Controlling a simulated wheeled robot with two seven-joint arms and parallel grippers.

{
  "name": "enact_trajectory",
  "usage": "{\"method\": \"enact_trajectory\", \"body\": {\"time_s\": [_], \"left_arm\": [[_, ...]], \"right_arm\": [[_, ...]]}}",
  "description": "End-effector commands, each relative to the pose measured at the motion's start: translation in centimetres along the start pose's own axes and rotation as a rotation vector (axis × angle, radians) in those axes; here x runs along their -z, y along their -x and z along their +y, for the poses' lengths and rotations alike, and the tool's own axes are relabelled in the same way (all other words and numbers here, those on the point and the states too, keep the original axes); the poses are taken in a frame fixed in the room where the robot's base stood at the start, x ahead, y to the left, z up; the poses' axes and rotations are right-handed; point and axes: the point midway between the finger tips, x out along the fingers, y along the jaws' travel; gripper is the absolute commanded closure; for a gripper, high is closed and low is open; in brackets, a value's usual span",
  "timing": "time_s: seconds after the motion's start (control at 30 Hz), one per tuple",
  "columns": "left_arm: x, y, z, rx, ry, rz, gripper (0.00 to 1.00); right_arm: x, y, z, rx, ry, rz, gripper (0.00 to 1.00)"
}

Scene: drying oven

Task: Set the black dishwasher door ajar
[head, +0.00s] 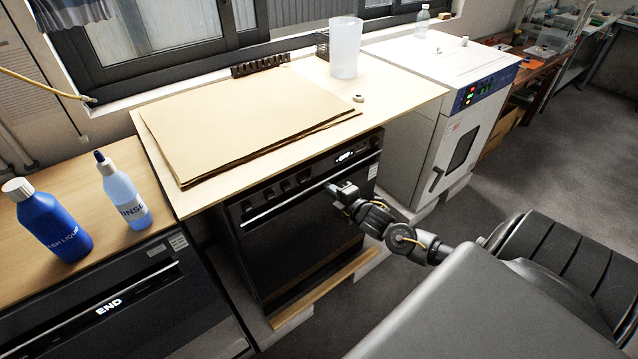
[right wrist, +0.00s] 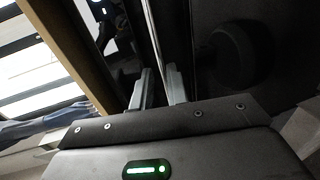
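A black front-loading appliance (head: 300,262) with knobs, a small display and a long bar handle (head: 285,205) stands under the wooden worktop; its door looks closed. Another black appliance (head: 140,310), its front lit with "END", stands at the lower left with its door closed. The frames do not name either one a dishwasher. My right gripper (head: 337,190) is at the right part of the middle appliance's handle. In the right wrist view the handle bar (right wrist: 153,35) runs between the two close-set fingers (right wrist: 158,85), which appear shut on it. My left gripper is out of view.
A blue bottle (head: 52,222) and a rinse bottle (head: 123,190) stand on the left counter. A white oven (head: 440,125) stands to the right. Open floor shows before it.

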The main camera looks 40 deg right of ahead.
Motion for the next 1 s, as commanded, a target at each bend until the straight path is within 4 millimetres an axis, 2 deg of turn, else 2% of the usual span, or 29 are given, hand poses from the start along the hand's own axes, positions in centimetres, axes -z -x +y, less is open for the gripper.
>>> {"method": "enact_trajectory", "body": {"time_s": [0.03,0.2,0.4,0.73,0.77,0.87,1.0], "left_arm": [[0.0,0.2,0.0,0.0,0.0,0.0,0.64],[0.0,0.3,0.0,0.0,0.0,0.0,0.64],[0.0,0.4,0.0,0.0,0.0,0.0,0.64],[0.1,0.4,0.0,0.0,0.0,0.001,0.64],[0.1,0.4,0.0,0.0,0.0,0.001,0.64],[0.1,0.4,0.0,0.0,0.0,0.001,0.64],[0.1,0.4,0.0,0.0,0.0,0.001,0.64]], "right_arm": [[-0.1,-1.1,0.3,-0.003,-0.001,-0.002,0.84],[0.0,-4.0,0.2,-0.002,-0.002,-0.002,0.84],[0.0,-5.9,0.1,-0.001,-0.002,-0.001,0.84],[0.0,-6.2,0.0,0.001,-0.001,0.0,0.84],[0.0,-6.2,0.0,0.001,-0.001,0.0,0.85],[0.0,-6.2,0.0,0.001,-0.001,0.0,0.98],[0.0,-6.2,0.0,0.001,-0.001,0.0,1.0]]}}
